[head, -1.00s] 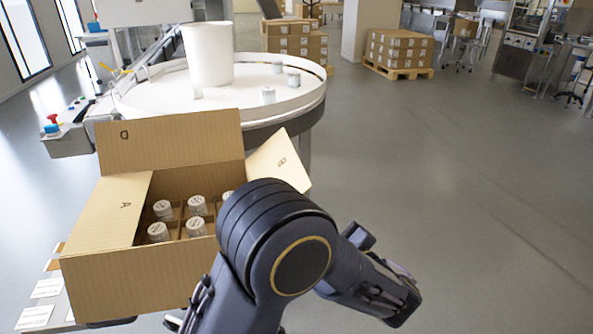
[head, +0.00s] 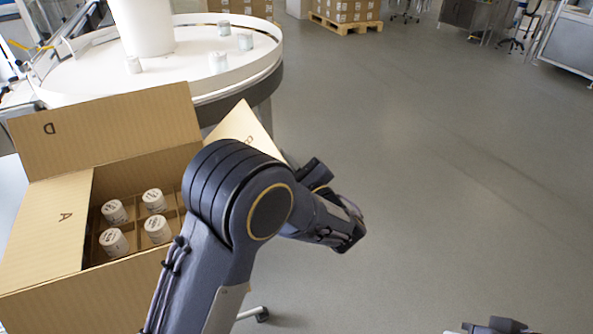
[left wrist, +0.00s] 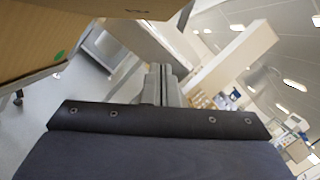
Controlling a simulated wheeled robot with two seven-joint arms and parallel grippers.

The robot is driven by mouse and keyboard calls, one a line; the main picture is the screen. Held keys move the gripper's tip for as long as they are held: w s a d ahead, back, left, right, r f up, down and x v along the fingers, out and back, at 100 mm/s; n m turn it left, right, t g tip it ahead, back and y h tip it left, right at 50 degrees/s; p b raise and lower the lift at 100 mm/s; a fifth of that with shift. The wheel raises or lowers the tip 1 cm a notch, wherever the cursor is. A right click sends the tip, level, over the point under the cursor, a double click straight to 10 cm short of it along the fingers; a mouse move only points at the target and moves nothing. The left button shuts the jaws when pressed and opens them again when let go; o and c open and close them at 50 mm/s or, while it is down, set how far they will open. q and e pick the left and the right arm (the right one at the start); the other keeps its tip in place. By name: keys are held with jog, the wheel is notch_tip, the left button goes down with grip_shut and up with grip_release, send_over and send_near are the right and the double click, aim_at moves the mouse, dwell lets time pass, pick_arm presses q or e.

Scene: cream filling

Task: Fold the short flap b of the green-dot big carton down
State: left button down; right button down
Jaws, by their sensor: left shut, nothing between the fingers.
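The big carton (head: 75,290) stands open at the left of the head view. Its short flap b (head: 237,124) sticks up and leans outward on the right side, partly behind my arm. In the left wrist view a carton wall (left wrist: 25,62) with a green dot (left wrist: 59,56) fills the upper left. My left gripper (head: 345,232) is outside the carton, to the right of flap b. Its fingers (left wrist: 160,74) are shut and empty in the wrist view, apart from the wall. My right gripper cannot be made out.
Flap D (head: 110,130) stands up at the back; flap A (head: 45,235) lies folded inward at left. Several white-capped jars (head: 115,212) sit in dividers inside. A round white table (head: 190,80) stands behind the carton. The floor (head: 430,190) at right is clear.

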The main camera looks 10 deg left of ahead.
aim_at(269, 143)
pick_arm(q)
jog(key=shift+w+a+r, duration=0.15)
jog(key=shift+a+r, duration=0.75)
jog(key=shift+a, duration=0.1)
jog(key=shift+w+a+r, duration=0.1)
jog(key=shift+a+r, duration=0.8)
jog(key=shift+a, duration=0.05)
jog(key=shift+r, duration=0.1)
